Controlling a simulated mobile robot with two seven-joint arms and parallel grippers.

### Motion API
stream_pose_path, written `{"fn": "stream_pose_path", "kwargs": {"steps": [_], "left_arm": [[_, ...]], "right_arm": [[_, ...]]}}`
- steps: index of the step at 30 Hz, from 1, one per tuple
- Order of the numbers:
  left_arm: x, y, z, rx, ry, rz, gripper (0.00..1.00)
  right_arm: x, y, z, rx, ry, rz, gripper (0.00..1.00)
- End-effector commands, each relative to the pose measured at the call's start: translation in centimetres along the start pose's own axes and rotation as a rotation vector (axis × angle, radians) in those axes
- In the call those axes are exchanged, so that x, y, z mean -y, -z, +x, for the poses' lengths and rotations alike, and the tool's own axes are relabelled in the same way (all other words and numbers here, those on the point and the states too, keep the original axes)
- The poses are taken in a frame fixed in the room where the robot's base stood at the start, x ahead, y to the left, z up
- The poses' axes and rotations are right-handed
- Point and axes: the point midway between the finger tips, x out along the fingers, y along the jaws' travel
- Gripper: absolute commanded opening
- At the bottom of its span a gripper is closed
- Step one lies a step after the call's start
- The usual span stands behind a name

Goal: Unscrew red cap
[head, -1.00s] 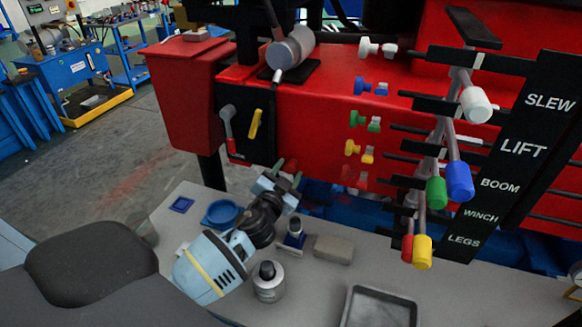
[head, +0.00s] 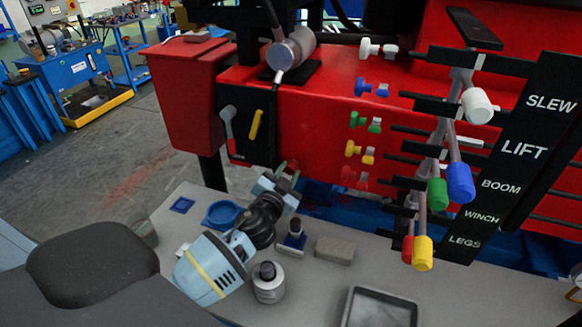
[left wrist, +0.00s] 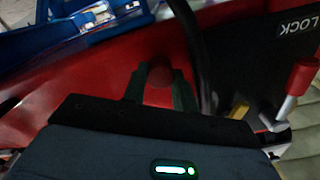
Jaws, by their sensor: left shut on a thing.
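In the left wrist view the red cap (left wrist: 158,86) is a dark red, rounded piece in front of a red surface. The two dark green fingers of my left gripper (left wrist: 159,90) stand on either side of it, shut on it. In the head view my left gripper (head: 289,174) is at the lower edge of the red machine body, above the back of the grey table. The cap is hard to make out there against the red. My right gripper is not in view.
A black-capped bottle (head: 268,284), a smaller bottle (head: 295,236), a grey block (head: 333,249), a blue bowl (head: 222,214) and a dark tray (head: 352,310) are on the grey table (head: 470,290). Levers with coloured knobs (head: 461,183) hang at the right.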

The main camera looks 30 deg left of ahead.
Motion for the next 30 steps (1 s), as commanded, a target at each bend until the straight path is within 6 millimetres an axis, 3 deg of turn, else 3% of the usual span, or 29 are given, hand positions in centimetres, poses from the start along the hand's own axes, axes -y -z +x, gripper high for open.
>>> {"fn": "stream_pose_path", "kwargs": {"steps": [4,12,23,30], "left_arm": [[-0.2,-0.2,-0.1,0.003,-0.001,-0.067,0.02],[-0.1,-0.1,-0.1,0.003,0.000,-0.430,0.02],[-0.1,-0.1,-0.1,0.002,0.000,-0.483,0.02],[-0.1,0.0,-0.1,0.002,0.001,-0.822,0.02]], "right_arm": [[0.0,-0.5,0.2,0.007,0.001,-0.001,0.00],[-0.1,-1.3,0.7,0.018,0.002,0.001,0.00],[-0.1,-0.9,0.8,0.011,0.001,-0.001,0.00],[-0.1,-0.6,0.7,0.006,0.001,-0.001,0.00]]}}
